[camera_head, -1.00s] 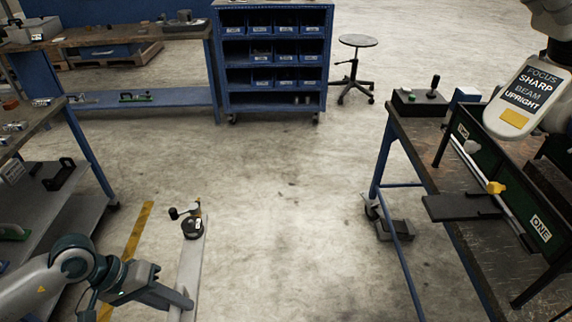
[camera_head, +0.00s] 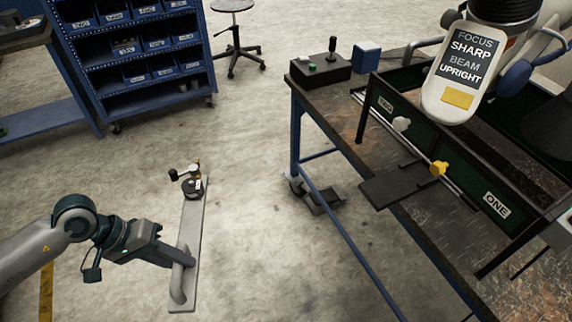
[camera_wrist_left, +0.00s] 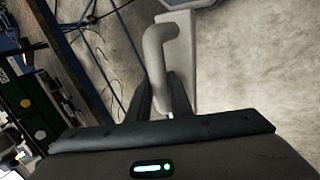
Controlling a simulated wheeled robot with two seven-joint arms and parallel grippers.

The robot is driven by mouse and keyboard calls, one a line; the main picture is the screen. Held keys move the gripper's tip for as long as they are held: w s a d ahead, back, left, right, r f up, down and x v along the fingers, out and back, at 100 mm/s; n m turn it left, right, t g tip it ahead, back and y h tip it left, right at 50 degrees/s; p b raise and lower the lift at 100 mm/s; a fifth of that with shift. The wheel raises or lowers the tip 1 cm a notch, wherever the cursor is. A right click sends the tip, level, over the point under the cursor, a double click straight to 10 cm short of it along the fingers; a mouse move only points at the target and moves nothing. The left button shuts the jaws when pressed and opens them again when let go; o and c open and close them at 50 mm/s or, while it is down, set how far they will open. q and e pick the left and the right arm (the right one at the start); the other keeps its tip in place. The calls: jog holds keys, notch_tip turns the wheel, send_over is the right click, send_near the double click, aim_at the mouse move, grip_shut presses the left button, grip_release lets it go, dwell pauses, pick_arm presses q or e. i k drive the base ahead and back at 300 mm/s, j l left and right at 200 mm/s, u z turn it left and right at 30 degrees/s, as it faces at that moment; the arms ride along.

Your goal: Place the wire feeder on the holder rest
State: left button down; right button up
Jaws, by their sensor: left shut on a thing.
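The long grey bar with a raised handle (camera_head: 178,284) and a small dark reel (camera_head: 192,186) at its far end looks like the wire feeder (camera_head: 193,225). My left gripper (camera_head: 186,259) is shut on its handle and holds it out over the floor, left of the right-hand bench. In the left wrist view the fingers (camera_wrist_left: 163,100) close around the pale handle (camera_wrist_left: 156,55). No part is labelled as the holder rest; a flat dark plate (camera_head: 400,186) at the bench's near edge may be it. My right gripper is out of view.
The right-hand bench (camera_head: 345,110) carries a green rail box marked ONE and TWO, with a yellow knob (camera_head: 438,168) and a white knob (camera_head: 401,124). A blue bin rack (camera_head: 135,60) and a stool (camera_head: 237,35) are behind. Open floor lies between.

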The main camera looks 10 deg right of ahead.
aim_at(386, 188)
jog(key=i+j+z, duration=0.3)
jog(key=z, duration=0.2)
jog(key=i+j+z, duration=0.2)
jog(key=j+z, duration=0.25)
jog(key=i+j+z, duration=0.1)
jog(key=j+z, duration=0.75)
jog(key=j, duration=0.2)
